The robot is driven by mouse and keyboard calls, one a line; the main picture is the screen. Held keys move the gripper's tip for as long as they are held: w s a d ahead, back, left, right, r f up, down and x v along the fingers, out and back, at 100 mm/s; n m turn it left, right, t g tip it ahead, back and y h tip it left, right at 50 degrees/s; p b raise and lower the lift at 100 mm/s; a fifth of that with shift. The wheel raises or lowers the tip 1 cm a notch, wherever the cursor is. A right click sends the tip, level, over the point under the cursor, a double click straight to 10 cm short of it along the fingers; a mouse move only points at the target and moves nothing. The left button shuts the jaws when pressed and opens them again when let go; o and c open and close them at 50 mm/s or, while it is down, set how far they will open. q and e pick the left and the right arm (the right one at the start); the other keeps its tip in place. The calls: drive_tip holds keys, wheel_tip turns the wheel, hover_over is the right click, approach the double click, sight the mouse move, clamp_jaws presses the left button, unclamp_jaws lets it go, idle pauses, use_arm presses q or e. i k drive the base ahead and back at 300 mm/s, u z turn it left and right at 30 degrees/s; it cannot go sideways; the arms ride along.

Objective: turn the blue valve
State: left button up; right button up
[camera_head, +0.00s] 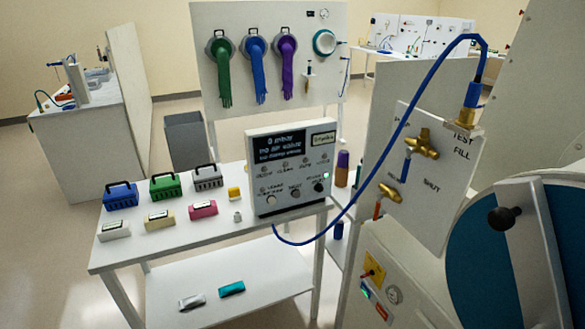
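The valve with the blue lever (407,168) is on the white upright panel (440,200) at the right. Its brass body (423,146) sticks out from the panel, and the blue lever hangs roughly downward from it. Below it is a second brass valve (390,193) with an orange-red lever (377,210). The panel carries the words TEST, FILL and SHUT; which position the blue lever marks I cannot tell. Neither of my grippers is in view, and nothing touches the valve.
A blue hose (427,82) loops from a brass fitting (470,95) over the panel's left side to the display box (293,165) on the table (175,245). At the right, a large blue disc (480,265) bears a white bar with a black knob (502,218).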

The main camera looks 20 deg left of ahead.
sight(410, 151)
drive_tip(key=u, duration=0.5)
drive_tip(key=k, duration=0.95)
drive_tip(key=z, duration=0.8)
drive_tip(key=i, duration=0.85)
drive_tip(key=z, duration=0.45)
